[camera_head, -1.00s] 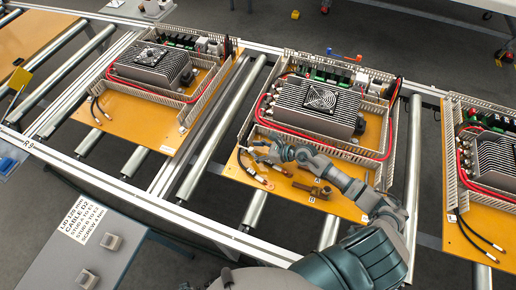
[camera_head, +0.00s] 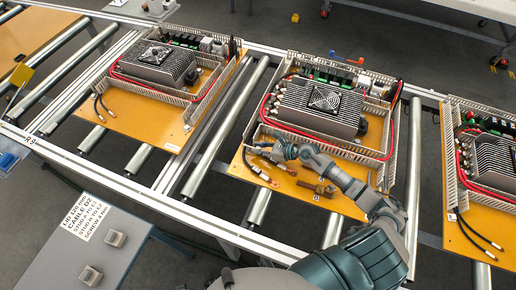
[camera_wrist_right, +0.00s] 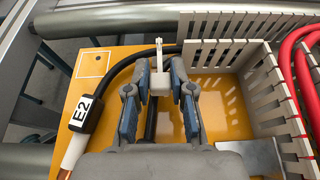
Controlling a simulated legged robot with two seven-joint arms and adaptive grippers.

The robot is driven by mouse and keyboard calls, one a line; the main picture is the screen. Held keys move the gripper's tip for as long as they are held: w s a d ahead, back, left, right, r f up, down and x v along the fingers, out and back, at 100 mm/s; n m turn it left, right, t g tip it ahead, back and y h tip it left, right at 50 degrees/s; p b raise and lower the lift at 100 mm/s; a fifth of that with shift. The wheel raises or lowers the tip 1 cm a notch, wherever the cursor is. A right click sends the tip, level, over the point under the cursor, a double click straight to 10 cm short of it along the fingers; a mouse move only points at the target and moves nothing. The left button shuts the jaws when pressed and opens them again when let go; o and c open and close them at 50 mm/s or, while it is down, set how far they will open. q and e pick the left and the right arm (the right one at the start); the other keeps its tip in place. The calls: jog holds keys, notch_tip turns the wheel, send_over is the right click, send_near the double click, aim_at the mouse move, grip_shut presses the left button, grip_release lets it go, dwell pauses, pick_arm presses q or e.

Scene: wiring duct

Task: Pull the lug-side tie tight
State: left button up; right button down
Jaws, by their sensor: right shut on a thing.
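In the right wrist view a white cable tie (camera_wrist_right: 159,82) stands between the fingertips of my right gripper (camera_wrist_right: 159,86), with its thin end pointing up. The fingers are shut on it from both sides. A black cable (camera_wrist_right: 112,74) labelled E2 curves up from the lower left and passes behind the tie. Whether the loop is snug on the cable is hidden. In the head view my right gripper (camera_head: 284,148) is at the near left corner of the middle orange panel (camera_head: 318,199), beside the grey slotted duct. The tie is too small to make out there. My left gripper is not in view.
A grey slotted duct wall (camera_wrist_right: 268,98) and red cables (camera_wrist_right: 305,42) stand to the right of the fingers in the wrist view. Cable ends with copper lugs (camera_head: 262,174) and a brown part (camera_head: 318,188) lie on the panel. A finned unit (camera_head: 318,106) sits behind.

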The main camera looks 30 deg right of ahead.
jog(key=shift+w+r, duration=0.15)
jog(key=shift+r, duration=0.05)
jog(key=shift+s+d+f, duration=0.3)
jog(key=shift+s+d, duration=0.05)
jog(key=shift+d, duration=0.3)
jog(key=shift+s+d+r+b, duration=0.1)
jog(key=shift+s+d+b, duration=0.45)
jog(key=shift+s, duration=0.4)
jog(key=shift+s+d+r, duration=0.1)
jog(key=shift+s, duration=0.05)
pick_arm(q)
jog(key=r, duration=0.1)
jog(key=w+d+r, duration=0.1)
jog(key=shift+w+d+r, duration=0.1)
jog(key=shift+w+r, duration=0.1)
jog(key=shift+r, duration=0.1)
pick_arm(e)
jog(key=c, duration=1.1)
grip_release()
jog(key=shift+d, duration=0.15)
jog(key=shift+o, duration=0.5)
jog(key=shift+s, duration=0.15)
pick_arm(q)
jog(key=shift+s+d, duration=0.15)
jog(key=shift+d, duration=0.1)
pick_arm(e)
jog(key=shift+d, duration=0.2)
